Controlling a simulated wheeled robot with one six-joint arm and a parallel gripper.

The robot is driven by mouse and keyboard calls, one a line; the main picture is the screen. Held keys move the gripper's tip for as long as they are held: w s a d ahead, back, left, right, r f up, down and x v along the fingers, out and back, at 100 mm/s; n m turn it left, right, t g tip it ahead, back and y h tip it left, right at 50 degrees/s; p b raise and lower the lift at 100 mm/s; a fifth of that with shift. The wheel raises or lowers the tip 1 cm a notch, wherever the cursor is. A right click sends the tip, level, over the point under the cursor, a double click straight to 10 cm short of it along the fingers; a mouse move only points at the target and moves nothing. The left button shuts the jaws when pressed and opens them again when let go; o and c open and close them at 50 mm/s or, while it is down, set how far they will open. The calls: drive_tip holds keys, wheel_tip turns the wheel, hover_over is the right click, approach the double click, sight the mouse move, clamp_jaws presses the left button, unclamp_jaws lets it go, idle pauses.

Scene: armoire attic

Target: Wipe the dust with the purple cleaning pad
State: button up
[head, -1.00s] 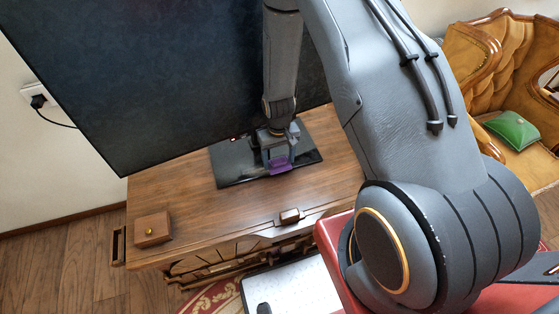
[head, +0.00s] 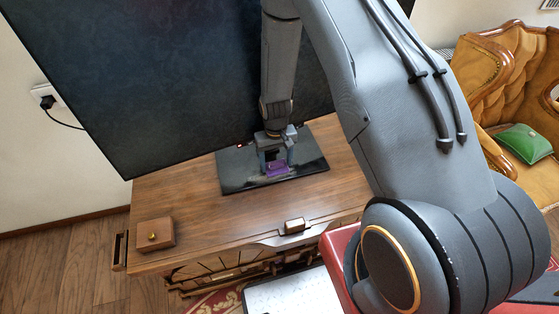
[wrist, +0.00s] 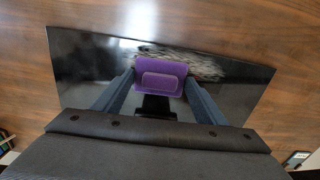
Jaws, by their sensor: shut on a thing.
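The purple cleaning pad (head: 277,169) is in my gripper (head: 276,158), low over the glossy black TV base. In the wrist view the two fingers of my gripper (wrist: 160,84) are on either side of the pad (wrist: 160,67), shut on its raised grip. Pale grey streaks of dust (wrist: 202,65) lie on the black base to the right of the pad and along its far edge. The pad looks flat on the base, but contact is hard to confirm. The dust under the pad is hidden.
The black base (head: 234,178) stands on a wooden cabinet (head: 205,215) below a large dark screen (head: 170,80). A small wooden box (head: 155,233) with a knob sits front left. My arm blocks the right side.

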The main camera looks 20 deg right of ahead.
drive_tip(key=shift+s+r+p, duration=0.1)
drive_tip(key=shift+s+p, duration=0.85)
drive_tip(key=shift+s, duration=1.15)
drive_tip(key=shift+a+f, duration=0.2)
drive_tip(key=shift+a, duration=1)
drive_tip(key=shift+w+b, duration=1)
drive_tip(key=shift+w, duration=1.1)
drive_tip(key=shift+a+r, duration=0.25)
drive_tip(key=shift+a, duration=0.95)
drive_tip(key=shift+s+f+p, duration=0.15)
drive_tip(key=shift+s+p, duration=0.8)
drive_tip(key=shift+s, duration=1.1)
drive_tip(key=shift+a+f, duration=0.1)
drive_tip(key=shift+a, duration=1.1)
drive_tip(key=shift+w+b, duration=1)
drive_tip(key=shift+w, duration=1.05)
drive_tip(key=shift+r, duration=0.25)
